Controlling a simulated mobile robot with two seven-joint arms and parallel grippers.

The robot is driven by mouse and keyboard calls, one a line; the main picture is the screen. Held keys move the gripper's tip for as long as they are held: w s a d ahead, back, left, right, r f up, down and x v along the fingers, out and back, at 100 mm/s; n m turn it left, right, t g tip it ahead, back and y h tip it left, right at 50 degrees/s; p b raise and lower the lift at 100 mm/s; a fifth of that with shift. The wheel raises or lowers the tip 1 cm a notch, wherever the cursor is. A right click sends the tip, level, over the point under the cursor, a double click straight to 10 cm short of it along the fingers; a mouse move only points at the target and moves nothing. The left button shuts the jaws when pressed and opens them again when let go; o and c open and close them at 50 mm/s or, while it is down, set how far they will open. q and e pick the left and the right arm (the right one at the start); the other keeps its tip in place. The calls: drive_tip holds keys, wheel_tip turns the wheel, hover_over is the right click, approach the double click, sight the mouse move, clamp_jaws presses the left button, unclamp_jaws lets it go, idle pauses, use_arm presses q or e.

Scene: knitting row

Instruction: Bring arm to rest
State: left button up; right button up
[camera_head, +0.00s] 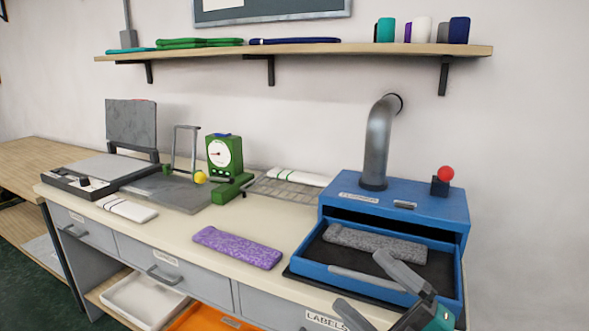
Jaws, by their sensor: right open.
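My right gripper (378,290) is at the lower right of the head view, its two grey fingers spread apart with nothing between them. It is in front of the blue machine (345,195), over the front edge of its open drawer (310,275). A grey speckled knitted piece (375,242) lies in that drawer, apart from the fingers. A purple speckled knitted piece (237,247) lies flat on the bench. My left gripper does not show.
The cream bench (180,238) also holds a green dial gauge (224,157), a wire rack (285,189) with a white roll and a grey press (130,135). A wall shelf (300,50) hangs above. A red knob (446,173) tops the blue machine. Bench space around the purple piece is clear.

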drive_tip(key=s+d+f+m+t+h, duration=0.1)
drive_tip(key=d+f+m+h, duration=0.1)
drive_tip(key=f+m+h, duration=0.25)
drive_tip(key=s+d+f+m+h+p, duration=0.1)
drive_tip(key=d+f+m+h, duration=0.1)
drive_tip(key=f+m+h, duration=0.3)
drive_tip(key=s+d+f+m+t+h, duration=0.1)
drive_tip(key=d+f+m+h, duration=0.15)
drive_tip(key=f+m, duration=0.45)
drive_tip(key=s+f+m+g+h, duration=0.3)
drive_tip(key=s+f+m+g, duration=0.2)
drive_tip(key=s+f, duration=0.5)
drive_tip(key=shift+d+f+g+p, duration=0.2)
drive_tip(key=shift+f+g+p, duration=0.2)
drive_tip(key=shift+f, duration=0.5)
